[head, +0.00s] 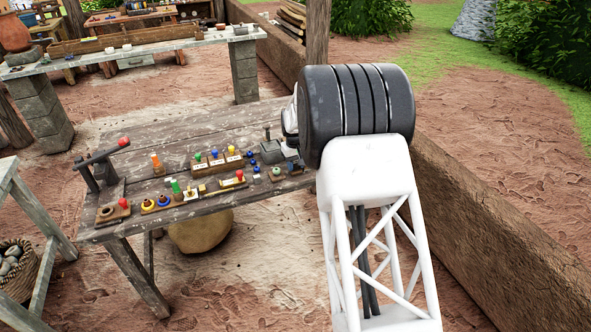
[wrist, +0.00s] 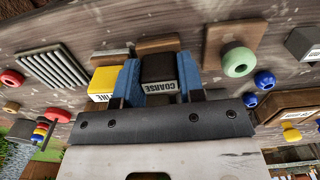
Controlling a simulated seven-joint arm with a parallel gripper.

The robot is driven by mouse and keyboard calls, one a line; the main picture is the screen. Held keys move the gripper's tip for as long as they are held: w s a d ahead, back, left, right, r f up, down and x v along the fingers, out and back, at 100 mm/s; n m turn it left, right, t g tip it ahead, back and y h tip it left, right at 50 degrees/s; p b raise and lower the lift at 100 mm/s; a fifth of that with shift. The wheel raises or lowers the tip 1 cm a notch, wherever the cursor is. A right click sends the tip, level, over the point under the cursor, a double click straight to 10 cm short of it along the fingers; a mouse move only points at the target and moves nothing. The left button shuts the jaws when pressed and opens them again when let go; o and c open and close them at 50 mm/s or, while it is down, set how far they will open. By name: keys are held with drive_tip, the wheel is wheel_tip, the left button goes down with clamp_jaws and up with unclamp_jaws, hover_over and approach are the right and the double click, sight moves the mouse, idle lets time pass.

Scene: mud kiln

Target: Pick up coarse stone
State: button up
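The coarse stone (wrist: 159,69) is a dark block with a pale label reading "COARSE", seen in the wrist view. My gripper (wrist: 160,78) has its two blue fingers on either side of the stone, with no clear gap at either side. It appears shut on it. I cannot tell whether the stone is still resting on its support. A yellow block (wrist: 103,82) with a label ending in "INE" is close beside the left finger. In the head view my arm hides the gripper, and I cannot make out the coarse stone there.
The wooden workbench (head: 150,135) holds several small coloured pieces. A long mud wall (head: 480,210) runs right of the bench.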

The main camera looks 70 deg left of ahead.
sight(296, 162)
drive_tip(key=shift+r, duration=0.15)
drive_tip(key=shift+c, duration=0.3)
drive_tip(key=shift+r, duration=1.65)
drive_tip(key=s+d, duration=0.2)
drive_tip(key=d, duration=0.5)
drive_tip(key=s+d+r, duration=0.1)
drive_tip(key=s+d, duration=0.1)
drive_tip(key=d, duration=0.6)
drive_tip(key=shift+d+r, duration=0.15)
drive_tip(key=shift+r, duration=0.1)
drive_tip(key=shift+s, duration=0.15)
